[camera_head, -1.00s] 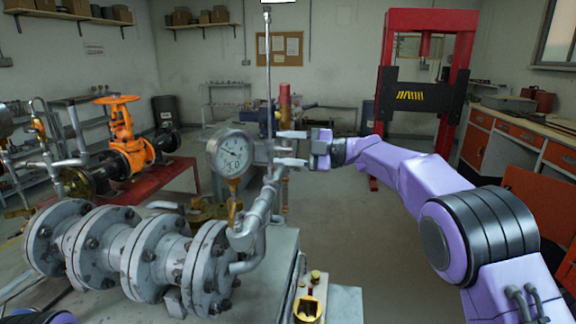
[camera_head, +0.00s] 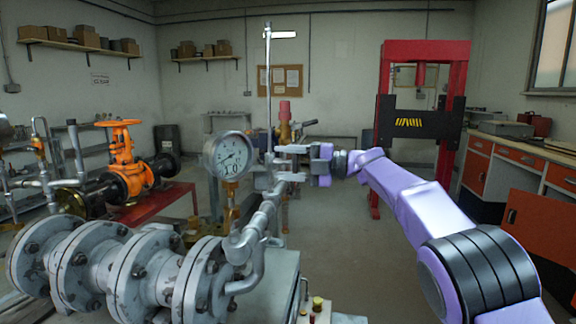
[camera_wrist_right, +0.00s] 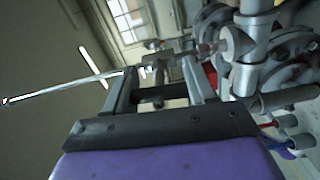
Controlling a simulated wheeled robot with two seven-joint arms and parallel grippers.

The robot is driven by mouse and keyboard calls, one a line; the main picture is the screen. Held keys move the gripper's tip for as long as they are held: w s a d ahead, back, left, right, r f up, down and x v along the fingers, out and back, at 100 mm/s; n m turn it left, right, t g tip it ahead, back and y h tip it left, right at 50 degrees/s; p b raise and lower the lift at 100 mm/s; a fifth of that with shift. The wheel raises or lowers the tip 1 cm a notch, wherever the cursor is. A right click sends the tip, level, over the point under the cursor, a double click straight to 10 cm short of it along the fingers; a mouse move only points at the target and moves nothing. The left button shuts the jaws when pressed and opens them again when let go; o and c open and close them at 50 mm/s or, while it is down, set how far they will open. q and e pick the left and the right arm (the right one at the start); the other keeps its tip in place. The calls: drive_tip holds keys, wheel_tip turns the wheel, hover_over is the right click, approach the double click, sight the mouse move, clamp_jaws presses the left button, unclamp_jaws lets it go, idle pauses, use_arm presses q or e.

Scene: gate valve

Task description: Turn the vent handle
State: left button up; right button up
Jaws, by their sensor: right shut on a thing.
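A long thin metal rod (camera_head: 268,85) stands upright above the small valve on the pipework, right of the gauge; I take it as part of the vent handle. In the right wrist view the rod (camera_wrist_right: 65,88) runs off to the left from beside the fingertips. My right gripper (camera_head: 291,163) reaches in from the right, its fingers one above the other at the rod's foot. The right wrist view shows its two fingers (camera_wrist_right: 160,82) apart, close around the valve fitting. The exact contact is partly hidden. My left gripper is out of view.
A round pressure gauge (camera_head: 228,155) stands just left of the valve. Large grey flanged pipework (camera_head: 115,270) fills the lower left. An orange valve (camera_head: 122,160) sits on a red stand behind. A red press (camera_head: 463,120) and a workbench (camera_head: 530,150) stand right.

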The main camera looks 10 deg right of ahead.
drive_tip(key=shift+f, duration=0.15)
drive_tip(key=o, duration=1)
drive_tip(key=shift+o, duration=0.2)
drive_tip(key=b+v, duration=0.2)
drive_tip(key=v, duration=0.8)
drive_tip(key=shift+s+d+b, duration=0.15)
drive_tip(key=shift+d+b, duration=0.1)
drive_tip(key=shift+b, duration=0.15)
